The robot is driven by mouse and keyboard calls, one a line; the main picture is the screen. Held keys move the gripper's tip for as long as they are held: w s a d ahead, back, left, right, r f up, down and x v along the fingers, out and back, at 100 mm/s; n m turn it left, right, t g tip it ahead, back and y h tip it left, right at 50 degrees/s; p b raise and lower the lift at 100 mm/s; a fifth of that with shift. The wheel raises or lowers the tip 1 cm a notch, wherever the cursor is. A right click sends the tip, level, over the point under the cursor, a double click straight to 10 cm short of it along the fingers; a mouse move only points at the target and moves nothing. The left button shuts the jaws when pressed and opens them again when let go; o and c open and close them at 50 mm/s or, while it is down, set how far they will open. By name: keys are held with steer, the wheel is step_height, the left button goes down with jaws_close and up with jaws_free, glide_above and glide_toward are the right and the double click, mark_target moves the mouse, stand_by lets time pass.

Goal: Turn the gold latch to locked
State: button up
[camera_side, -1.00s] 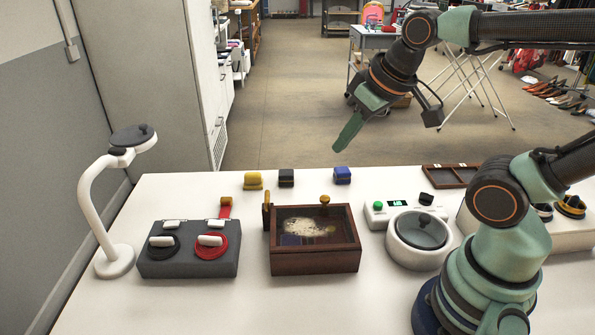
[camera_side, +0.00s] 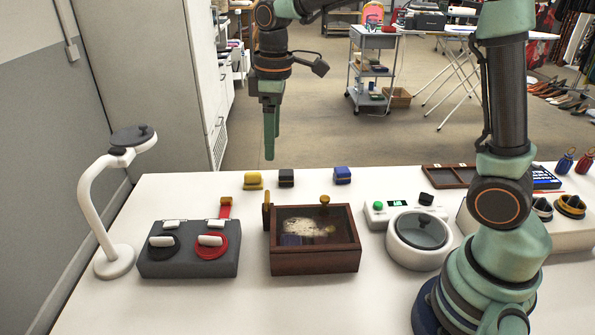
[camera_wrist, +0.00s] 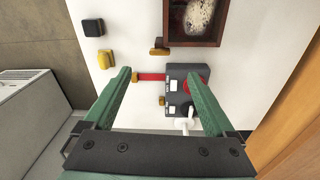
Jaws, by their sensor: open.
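A wooden box (camera_side: 314,257) with a glass lid stands mid-table in the side view. A small upright gold piece (camera_side: 266,198) at its back left corner looks like the gold latch; its setting is too small to read. In the wrist view the latch (camera_wrist: 159,45) lies just beside the box (camera_wrist: 222,22). A gold knob (camera_side: 325,199) shows at the box's back edge. My gripper (camera_side: 269,158) points down, above the far edge of the table and apart from everything. In the wrist view my gripper (camera_wrist: 161,75) is open and empty.
Yellow (camera_side: 253,181), black (camera_side: 286,178) and blue (camera_side: 342,176) blocks stand behind.

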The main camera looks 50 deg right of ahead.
mark_target(267, 195)
steer(key=shift+n+g, duration=0.4)
steer(key=shift+n, duration=0.2)
steer(key=f, duration=0.4)
steer(key=w+f, duration=0.1)
steer(key=f, duration=0.4)
steer(key=w+f, duration=0.1)
steer(key=f, duration=0.4)
steer(key=shift+a+f, duration=0.1)
steer(key=shift+a, duration=0.3)
steer(key=c, duration=1.4)
